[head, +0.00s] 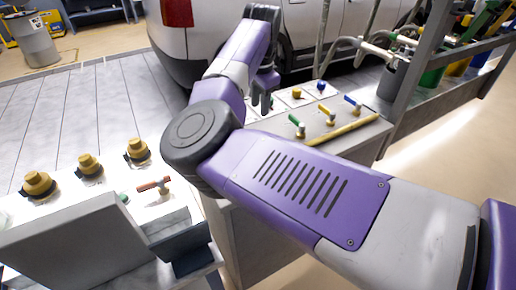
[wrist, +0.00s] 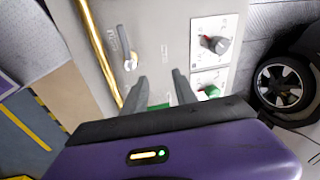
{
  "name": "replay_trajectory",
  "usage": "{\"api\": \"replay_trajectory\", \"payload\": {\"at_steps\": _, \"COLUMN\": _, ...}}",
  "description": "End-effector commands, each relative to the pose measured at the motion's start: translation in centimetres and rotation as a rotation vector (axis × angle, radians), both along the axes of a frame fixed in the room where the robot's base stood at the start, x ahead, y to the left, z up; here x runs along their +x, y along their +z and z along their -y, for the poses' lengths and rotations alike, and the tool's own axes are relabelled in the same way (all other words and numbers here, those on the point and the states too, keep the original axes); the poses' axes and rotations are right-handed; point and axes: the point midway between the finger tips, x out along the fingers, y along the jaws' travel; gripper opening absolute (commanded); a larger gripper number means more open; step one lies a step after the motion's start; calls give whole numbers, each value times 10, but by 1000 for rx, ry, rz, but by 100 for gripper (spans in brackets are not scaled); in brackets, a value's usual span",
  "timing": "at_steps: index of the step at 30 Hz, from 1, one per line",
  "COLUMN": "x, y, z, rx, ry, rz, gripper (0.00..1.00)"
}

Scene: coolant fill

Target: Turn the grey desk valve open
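The grey desk valve (wrist: 128,50) shows in the wrist view, upper left of my fingers. It has a grey lever and a brass-coloured body on the light desk panel. I cannot make it out in the head view, where my arm covers part of the desk. My gripper (wrist: 160,88) has its two fingers apart, pointing at the panel, and no finger touches the grey valve. A green part shows between the fingers near their base. In the head view my gripper (head: 262,103) hangs over the left part of the desk.
Green (head: 297,125), orange (head: 328,114) and blue (head: 351,103) levers stand along the desk beside a yellow rail (head: 343,130). Knobs, one grey (wrist: 214,43) and one green (wrist: 209,92), sit on white plates. A white vehicle (head: 330,25) stands close behind.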

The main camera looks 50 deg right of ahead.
Motion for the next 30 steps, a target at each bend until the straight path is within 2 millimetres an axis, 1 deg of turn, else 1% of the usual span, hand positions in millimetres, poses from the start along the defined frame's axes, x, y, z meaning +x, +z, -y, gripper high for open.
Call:
{"api": "replay_trajectory", "payload": {"at_steps": 1, "x": -8, "y": -8, "z": -10, "rx": 40, "ry": -12, "rz": -45, "gripper": 34}}
{"api": "replay_trajectory", "payload": {"at_steps": 3, "x": -17, "y": -11, "z": -22, "rx": 83, "ry": -33, "rz": -94, "gripper": 34}}
{"api": "replay_trajectory", "payload": {"at_steps": 6, "x": -27, "y": -11, "z": -32, "rx": 126, "ry": -69, "rz": -134, "gripper": 34}}
{"api": "replay_trajectory", "payload": {"at_steps": 9, "x": -30, "y": -14, "z": -37, "rx": 149, "ry": -92, "rz": -144, "gripper": 34}}
{"api": "replay_trajectory", "payload": {"at_steps": 13, "x": -30, "y": -27, "z": -37, "rx": 147, "ry": -95, "rz": -144, "gripper": 34}}
{"api": "replay_trajectory", "payload": {"at_steps": 21, "x": -30, "y": -68, "z": -37, "rx": 146, "ry": -94, "rz": -141, "gripper": 34}}
{"api": "replay_trajectory", "payload": {"at_steps": 24, "x": -29, "y": -79, "z": -37, "rx": 146, "ry": -94, "rz": -140, "gripper": 34}}
{"api": "replay_trajectory", "payload": {"at_steps": 30, "x": -29, "y": -89, "z": -36, "rx": 145, "ry": -95, "rz": -139, "gripper": 34}}
